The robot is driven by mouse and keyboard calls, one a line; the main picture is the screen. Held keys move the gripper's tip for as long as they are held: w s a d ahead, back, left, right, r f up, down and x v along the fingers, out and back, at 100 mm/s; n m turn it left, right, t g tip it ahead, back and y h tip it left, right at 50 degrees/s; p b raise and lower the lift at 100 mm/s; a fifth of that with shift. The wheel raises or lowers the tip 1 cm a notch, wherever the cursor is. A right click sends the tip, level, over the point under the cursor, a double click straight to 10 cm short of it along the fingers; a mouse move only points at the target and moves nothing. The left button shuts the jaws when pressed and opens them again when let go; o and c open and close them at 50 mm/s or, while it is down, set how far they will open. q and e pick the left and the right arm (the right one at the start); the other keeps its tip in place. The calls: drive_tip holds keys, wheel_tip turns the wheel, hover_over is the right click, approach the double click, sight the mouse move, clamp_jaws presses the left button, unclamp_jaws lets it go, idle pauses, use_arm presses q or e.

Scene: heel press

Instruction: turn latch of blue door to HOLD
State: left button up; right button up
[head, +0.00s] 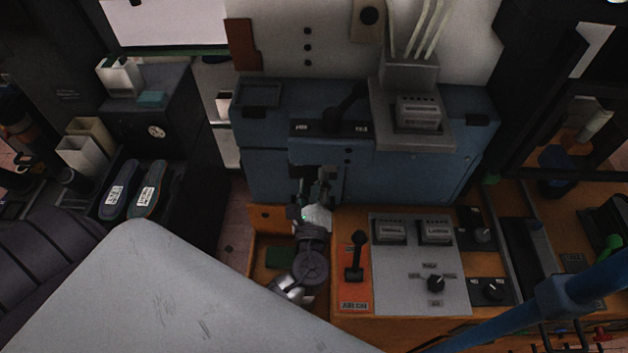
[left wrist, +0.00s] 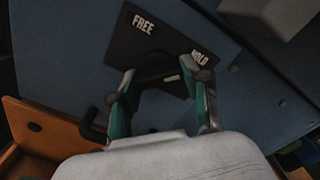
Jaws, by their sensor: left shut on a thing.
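The blue door (head: 270,172) is the front of the blue machine in the middle of the head view; it also fills much of the left wrist view (left wrist: 55,55). A black latch plate (left wrist: 140,45) on it reads FREE on the left and HOLD on the right. My left gripper (head: 320,180) is in front of the door. In the left wrist view its fingers (left wrist: 163,82) are shut on the dark latch (left wrist: 155,66), one on each side. The fingers and the dark color partly hide which word the latch points to. My right gripper is not in view.
An orange bench (head: 375,312) with a grey control panel (head: 405,285) and a black lever (head: 356,250) is right of my left arm. A lever plate (head: 300,128) is above the door. Two insoles (head: 118,187) lie at left. A blue bar (head: 590,285) crosses the lower right.

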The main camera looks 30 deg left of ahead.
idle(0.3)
use_arm(q)
drive_tip(key=o, duration=1.2)
drive_tip(key=shift+c, duration=0.2)
drive_tip(key=shift+s, duration=0.1)
drive_tip(key=v, duration=1.2)
drive_tip(key=shift+f, duration=0.1)
